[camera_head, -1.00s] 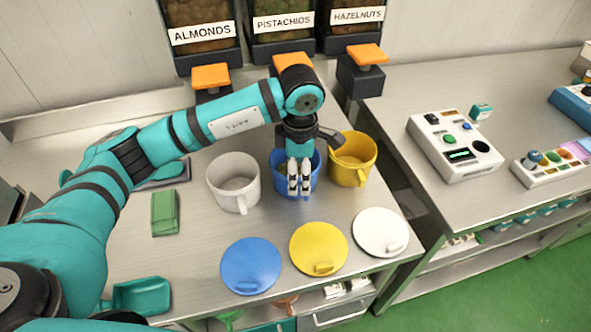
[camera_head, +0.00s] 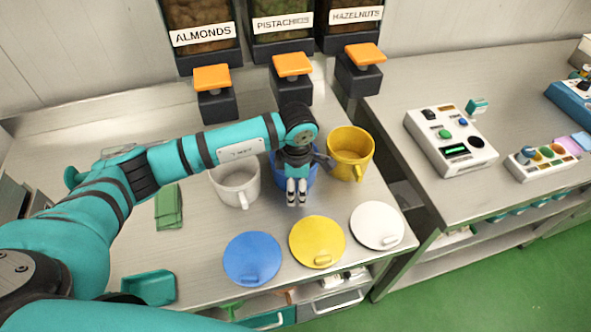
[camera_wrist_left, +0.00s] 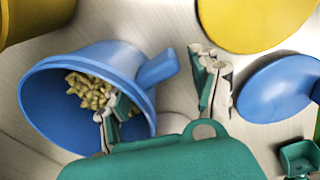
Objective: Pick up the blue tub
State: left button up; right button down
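The blue tub (camera_head: 311,176) stands upright on the steel counter, between a white tub and a yellow tub, mostly hidden behind my left gripper in the head view. In the left wrist view the blue tub (camera_wrist_left: 45,97) shows its open mouth, pale nuts inside and its handle (camera_wrist_left: 157,69). My left gripper (camera_head: 297,197) points down at the tub's near side. In the wrist view the left gripper (camera_wrist_left: 160,98) has its fingers apart, one over the tub's mouth and one beyond the handle. Contact cannot be told. My right gripper is not in view.
The white tub (camera_head: 228,187) and yellow tub (camera_head: 345,170) stand close on either side. Blue (camera_head: 252,258), yellow (camera_head: 317,241) and white (camera_head: 377,225) lids lie in front. Nut dispensers with orange levers (camera_head: 292,64) hang behind. A green cloth (camera_head: 168,207) lies left.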

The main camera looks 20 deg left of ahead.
pick_arm(q)
grip_shut()
jog(key=shift+r, duration=0.2)
